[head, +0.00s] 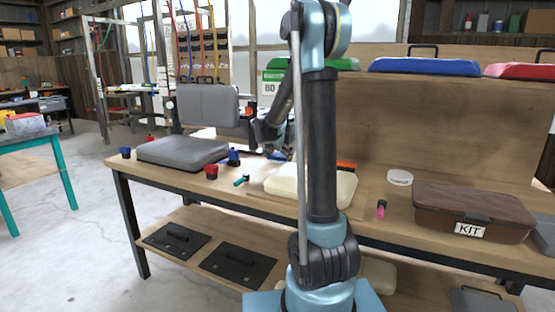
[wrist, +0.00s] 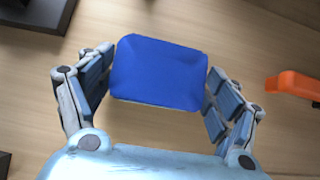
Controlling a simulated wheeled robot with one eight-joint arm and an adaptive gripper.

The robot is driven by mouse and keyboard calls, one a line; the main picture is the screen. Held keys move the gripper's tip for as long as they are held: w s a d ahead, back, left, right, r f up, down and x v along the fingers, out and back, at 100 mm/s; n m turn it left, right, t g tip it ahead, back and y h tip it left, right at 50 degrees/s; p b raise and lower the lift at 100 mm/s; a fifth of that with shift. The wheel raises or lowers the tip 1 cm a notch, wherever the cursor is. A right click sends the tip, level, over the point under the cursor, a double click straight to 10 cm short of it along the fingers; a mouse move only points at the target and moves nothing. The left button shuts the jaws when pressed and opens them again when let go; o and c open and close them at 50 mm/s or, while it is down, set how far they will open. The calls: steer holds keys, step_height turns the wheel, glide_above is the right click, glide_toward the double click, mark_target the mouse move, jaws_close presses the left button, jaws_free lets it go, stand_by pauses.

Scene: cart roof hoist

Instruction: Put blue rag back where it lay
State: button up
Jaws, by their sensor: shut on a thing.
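The blue rag (wrist: 160,72) shows in the wrist view as a flat, slightly rounded rectangle between the two fingers of my gripper (wrist: 161,64). The fingers are shut on its left and right edges. Wooden surface shows around it; how far the rag is above the wood I cannot tell. In the head view my gripper (head: 268,138) is over the back of the workbench (head: 375,222), partly hidden by my own arm. A bit of blue (head: 277,155) shows below it, likely the rag.
An orange-handled thing (wrist: 292,84) lies right of my gripper. On the bench are a grey case (head: 182,150), a cream case (head: 330,185), a brown KIT case (head: 470,208), a white roll (head: 400,177) and small blue and red cups. An upright grey case (head: 207,104) stands behind.

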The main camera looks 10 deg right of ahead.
steer(key=shift+a+f, duration=0.15)
steer(key=o, duration=1.5)
steer(key=shift+o, duration=0.2)
steer(key=v, duration=1.2)
